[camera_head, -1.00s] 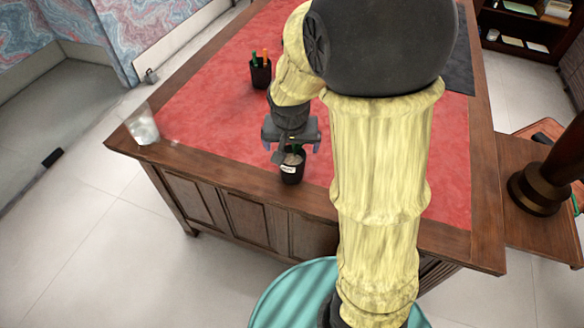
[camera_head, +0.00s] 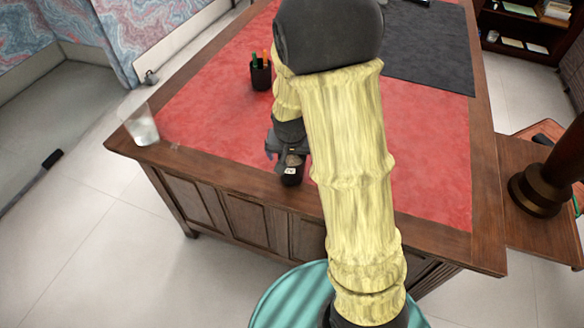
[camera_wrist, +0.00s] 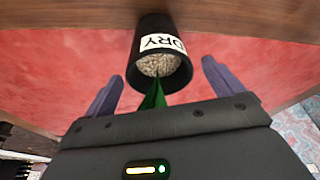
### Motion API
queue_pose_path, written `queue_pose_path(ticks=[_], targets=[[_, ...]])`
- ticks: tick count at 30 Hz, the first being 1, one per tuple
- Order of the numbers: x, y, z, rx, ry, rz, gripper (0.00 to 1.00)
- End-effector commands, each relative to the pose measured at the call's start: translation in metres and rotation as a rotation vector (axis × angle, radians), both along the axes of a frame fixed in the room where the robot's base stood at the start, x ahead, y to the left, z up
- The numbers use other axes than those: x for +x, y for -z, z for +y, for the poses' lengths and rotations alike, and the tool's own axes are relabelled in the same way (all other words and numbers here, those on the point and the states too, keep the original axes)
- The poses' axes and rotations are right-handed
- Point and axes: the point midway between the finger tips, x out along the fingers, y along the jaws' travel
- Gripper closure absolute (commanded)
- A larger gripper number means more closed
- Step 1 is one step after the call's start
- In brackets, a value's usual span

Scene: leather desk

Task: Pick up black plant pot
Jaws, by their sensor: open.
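The black plant pot (camera_head: 291,178) stands near the front edge of the desk in the head view, partly covered by my gripper (camera_head: 285,150). In the wrist view the pot (camera_wrist: 150,22) has a white label with dark letters, pale pebbles in its mouth and a green plant (camera_wrist: 153,97) pointing towards my palm. My gripper (camera_wrist: 162,74) is open in the wrist view. Its two purple-grey fingers lie to the left and right of the pot's rim, with visible gaps on both sides. The fingers do not appear to touch the pot.
A dark pen cup (camera_head: 261,75) with pens stands farther back on the red desk top (camera_head: 205,110). A clear glass (camera_head: 142,125) stands at the desk's left corner. A dark mat (camera_head: 430,50) covers the back right. The red surface around the pot is largely clear.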

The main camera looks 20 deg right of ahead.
Motion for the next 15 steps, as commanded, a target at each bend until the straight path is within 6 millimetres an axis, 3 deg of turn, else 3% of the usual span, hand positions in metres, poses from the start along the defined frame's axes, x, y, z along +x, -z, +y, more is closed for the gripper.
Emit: queue_pose_path(ticks=[4, 15], targets=[[0.0034, 0.0152, -0.0014, -0.001, -0.001, 0.002, 0.07], [0.0039, 0.0161, -0.0014, 0.0, -0.001, 0.001, 0.07]])
